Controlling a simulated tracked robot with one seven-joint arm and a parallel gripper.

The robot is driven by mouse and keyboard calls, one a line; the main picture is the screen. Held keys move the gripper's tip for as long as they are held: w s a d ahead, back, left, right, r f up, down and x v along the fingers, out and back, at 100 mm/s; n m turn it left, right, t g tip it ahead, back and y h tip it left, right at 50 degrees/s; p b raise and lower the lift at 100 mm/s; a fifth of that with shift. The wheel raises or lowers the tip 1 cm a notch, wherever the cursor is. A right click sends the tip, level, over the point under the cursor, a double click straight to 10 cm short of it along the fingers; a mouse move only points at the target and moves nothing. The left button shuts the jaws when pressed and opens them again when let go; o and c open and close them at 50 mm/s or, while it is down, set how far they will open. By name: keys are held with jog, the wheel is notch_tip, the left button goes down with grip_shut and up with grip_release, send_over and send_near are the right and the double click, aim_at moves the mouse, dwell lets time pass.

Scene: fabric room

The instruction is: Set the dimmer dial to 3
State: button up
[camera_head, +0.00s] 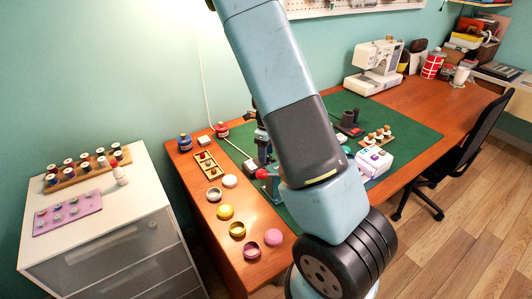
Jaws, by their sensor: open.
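I cannot make out a dimmer dial or its numbers with certainty. A small white box (205,140) sits at the left back of the table, near a white cord (204,85) that runs down the wall. Another small white piece (250,165) lies on the green mat's left part, near the end of a thin white line. A white box with purple marks (374,161) stands on the mat right of my arm. My arm rises from the bottom centre and leaves at the top, covering the table's middle. My gripper is outside the view.
The wooden table (204,205) bears a green cutting mat (412,135), round tins and lids along its left front, a press with a red knob (262,173) and a sewing machine (375,65). A white drawer unit (105,250) stands left, a black chair (478,135) right.

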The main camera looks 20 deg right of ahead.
notch_tip(320, 180, up, 13)
jog(key=shift+w+d+r, duration=0.15)
jog(key=shift+w+d, duration=0.05)
jog(key=shift+w, duration=0.05)
dwell(0.3)
jog(key=s+a+r+n+t, duration=0.3)
jog(key=s+r+n, duration=0.8)
jog(key=s+n, duration=0.2)
jog(key=s+a+r+n+t, duration=0.3)
jog(key=s+a+r+n, duration=0.1)
jog(key=s+r+n, duration=0.7)
jog(key=shift+s+n, duration=1.8)
